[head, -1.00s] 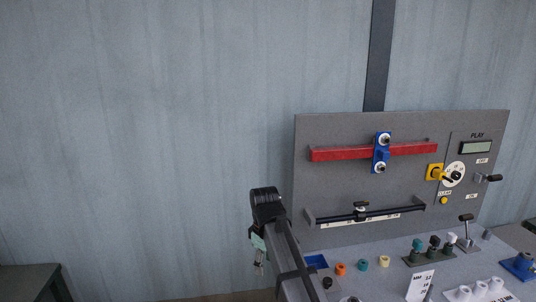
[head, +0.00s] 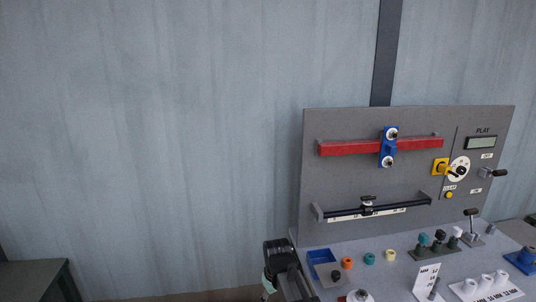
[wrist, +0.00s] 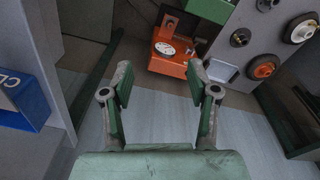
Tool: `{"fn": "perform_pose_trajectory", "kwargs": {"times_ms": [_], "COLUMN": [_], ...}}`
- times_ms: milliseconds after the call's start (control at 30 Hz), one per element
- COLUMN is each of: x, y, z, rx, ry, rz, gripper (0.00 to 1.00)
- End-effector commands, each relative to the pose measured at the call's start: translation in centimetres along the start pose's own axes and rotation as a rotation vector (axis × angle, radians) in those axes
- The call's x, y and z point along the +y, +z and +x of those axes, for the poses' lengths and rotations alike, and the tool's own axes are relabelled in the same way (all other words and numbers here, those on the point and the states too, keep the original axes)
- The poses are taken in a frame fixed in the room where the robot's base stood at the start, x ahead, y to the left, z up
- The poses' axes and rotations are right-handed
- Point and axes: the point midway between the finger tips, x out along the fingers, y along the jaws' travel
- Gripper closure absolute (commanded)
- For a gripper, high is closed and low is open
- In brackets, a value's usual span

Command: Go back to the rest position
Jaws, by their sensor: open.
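My gripper (wrist: 160,85) is open and empty in the wrist view, its two green-and-grey fingers spread apart over the floor. In the head view my arm shows at the bottom middle, left of the panel bench, with the gripper mostly cut off or hidden. The upright grey panel (head: 345,180) carries a red rail (head: 350,147) with a blue slider (head: 389,147), and a dark rail (head: 395,206) below it. Nothing is held.
The grey bench top (head: 390,275) holds a blue tray (head: 321,258), several coloured rings, small levers and white cylinders. A dark table (head: 35,278) stands at the lower left. In the wrist view an orange device with a dial (wrist: 170,52) lies beyond the fingers, and a blue box (wrist: 25,103) is at the left.

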Motion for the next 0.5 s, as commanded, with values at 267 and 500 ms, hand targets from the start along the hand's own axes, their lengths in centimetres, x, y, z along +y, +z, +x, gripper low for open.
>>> {"fn": "perform_pose_trajectory", "kwargs": {"times_ms": [267,500], "x": [-0.1,-0.9], "y": [8.4,16.5], "z": [11.2,18.8], "rx": [-0.098,-0.193], "ry": [-0.022,-0.039], "rz": [0.175,0.300], "gripper": [0.41,0.41]}}
